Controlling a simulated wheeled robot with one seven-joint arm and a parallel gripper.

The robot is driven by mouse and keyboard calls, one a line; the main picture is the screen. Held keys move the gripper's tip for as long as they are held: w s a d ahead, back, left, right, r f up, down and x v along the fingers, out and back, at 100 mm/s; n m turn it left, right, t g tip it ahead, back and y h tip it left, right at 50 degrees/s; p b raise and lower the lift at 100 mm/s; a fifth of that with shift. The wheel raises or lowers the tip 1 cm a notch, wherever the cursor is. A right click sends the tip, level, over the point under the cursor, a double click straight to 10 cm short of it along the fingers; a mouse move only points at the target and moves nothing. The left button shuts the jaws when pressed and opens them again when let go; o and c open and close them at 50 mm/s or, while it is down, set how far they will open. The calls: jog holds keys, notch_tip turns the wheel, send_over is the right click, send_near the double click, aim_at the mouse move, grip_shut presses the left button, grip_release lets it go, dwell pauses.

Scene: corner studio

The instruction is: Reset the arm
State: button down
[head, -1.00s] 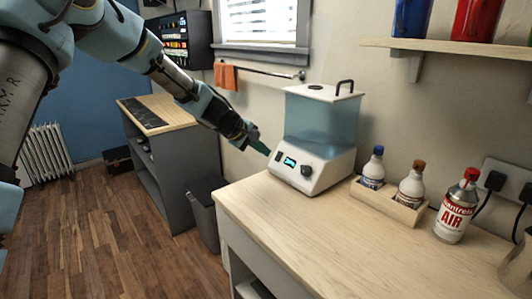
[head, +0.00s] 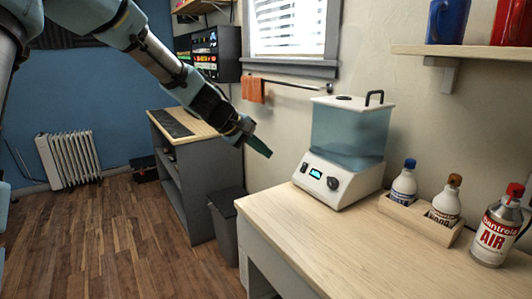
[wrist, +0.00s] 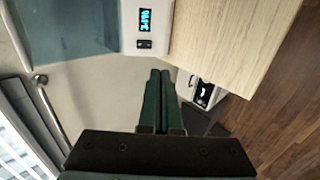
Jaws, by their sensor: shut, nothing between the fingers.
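My gripper (head: 266,152) is shut and empty, with its green fingers together. In the head view it hangs in the air at the end of my arm, to the left of the white and clear-blue tank machine (head: 345,150) on the wooden counter (head: 285,220). The wrist view shows the two green fingers (wrist: 159,75) side by side. There the counter (wrist: 225,40) lies to the upper right and the machine's lit panel (wrist: 145,20) above.
A tray (head: 430,219) with two bottles and a red and white air can (head: 497,235) stand on the counter's right. A grey bin (head: 226,205) stands on the floor below. A shelf (head: 475,50) hangs at right. The wooden floor (head: 110,245) at left is clear.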

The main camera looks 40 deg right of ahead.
dwell(0.3)
jog(key=w+a+f+t+y, duration=0.1)
jog(key=w+a+f+y, duration=0.1)
jog(key=a, duration=0.5)
jog(key=w+a+f+t+y, duration=0.1)
jog(key=w+a+f, duration=0.1)
jog(key=a, duration=0.6)
jog(key=s+a+f+y, duration=0.1)
jog(key=s+a+y, duration=0.2)
jog(key=a, duration=1.4)
jog(key=s+a+f+y, duration=0.2)
jog(key=s+a+y, duration=0.1)
jog(key=a, duration=1.4)
jog(key=shift+s+a+f+m, duration=0.15)
jog(key=shift+s+a+m, duration=0.15)
jog(key=shift+s, duration=0.5)
